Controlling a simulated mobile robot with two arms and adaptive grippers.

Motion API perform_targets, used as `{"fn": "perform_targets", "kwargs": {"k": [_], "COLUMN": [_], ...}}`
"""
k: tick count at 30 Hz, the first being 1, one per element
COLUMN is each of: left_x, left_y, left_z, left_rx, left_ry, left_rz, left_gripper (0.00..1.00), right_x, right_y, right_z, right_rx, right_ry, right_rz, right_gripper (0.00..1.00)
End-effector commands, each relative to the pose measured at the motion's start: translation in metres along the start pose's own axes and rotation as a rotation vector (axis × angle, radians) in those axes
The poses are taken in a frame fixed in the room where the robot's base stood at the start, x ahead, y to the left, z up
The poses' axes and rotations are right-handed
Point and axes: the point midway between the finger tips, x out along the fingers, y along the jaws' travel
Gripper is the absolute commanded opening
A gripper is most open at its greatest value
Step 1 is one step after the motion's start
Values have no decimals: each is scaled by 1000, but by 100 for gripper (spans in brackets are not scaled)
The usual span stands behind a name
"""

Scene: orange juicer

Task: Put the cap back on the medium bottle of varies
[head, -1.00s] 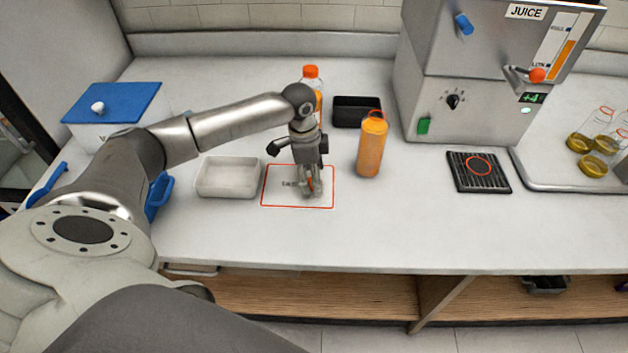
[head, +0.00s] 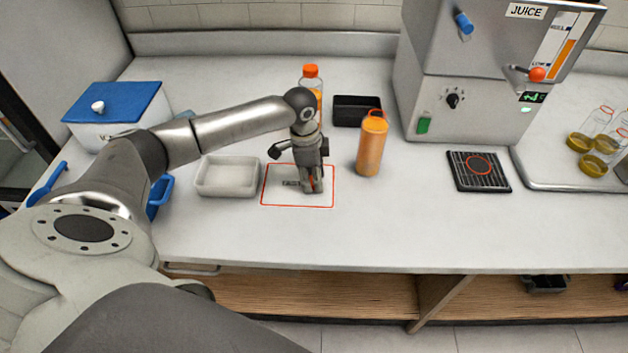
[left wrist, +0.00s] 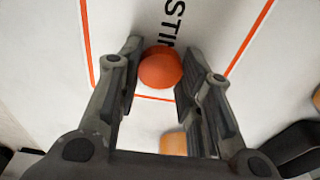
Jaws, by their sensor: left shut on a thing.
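My left gripper (head: 312,186) points down over the red-outlined mat area on the counter. In the left wrist view, its fingers (left wrist: 162,64) are shut on a round orange cap (left wrist: 160,68). In the head view the cap is mostly hidden by the fingers. An orange bottle (head: 371,148) stands upright to the right of the gripper, with a red-orange loop at its top. Another bottle with an orange cap (head: 311,71) stands behind my wrist, partly hidden by it. I cannot tell which bottle is the medium one. My right gripper is not in view.
A white tray (head: 228,190) lies left of the red outline (head: 270,204). A black tray (head: 357,100) lies behind the orange bottle. A juicer (head: 470,110) and a black drip grate (head: 480,185) are on the right. The front counter is clear.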

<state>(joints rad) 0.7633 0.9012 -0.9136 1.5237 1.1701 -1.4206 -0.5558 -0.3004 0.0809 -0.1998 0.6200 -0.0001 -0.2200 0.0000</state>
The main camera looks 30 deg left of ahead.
Motion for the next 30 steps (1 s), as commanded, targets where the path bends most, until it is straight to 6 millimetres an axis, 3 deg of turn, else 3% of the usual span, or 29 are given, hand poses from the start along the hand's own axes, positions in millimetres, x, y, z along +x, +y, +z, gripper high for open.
{"fn": "perform_targets", "kwargs": {"k": [8, 14, 24, 30], "left_x": [-5, -30, -93, -108], "left_y": [0, -1, 53, 94], "left_z": [-1, -4, -16, -22], "left_rx": [0, 1, 6, 5], "left_ry": [1, 3, 2, 0], "left_rz": [-1, -4, -4, -1], "left_gripper": [27, 27, 27, 27], "right_x": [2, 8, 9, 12], "right_y": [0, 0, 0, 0], "right_z": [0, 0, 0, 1], "right_rx": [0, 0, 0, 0], "right_ry": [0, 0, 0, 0], "right_rz": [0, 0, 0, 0], "right_gripper": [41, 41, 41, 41]}}
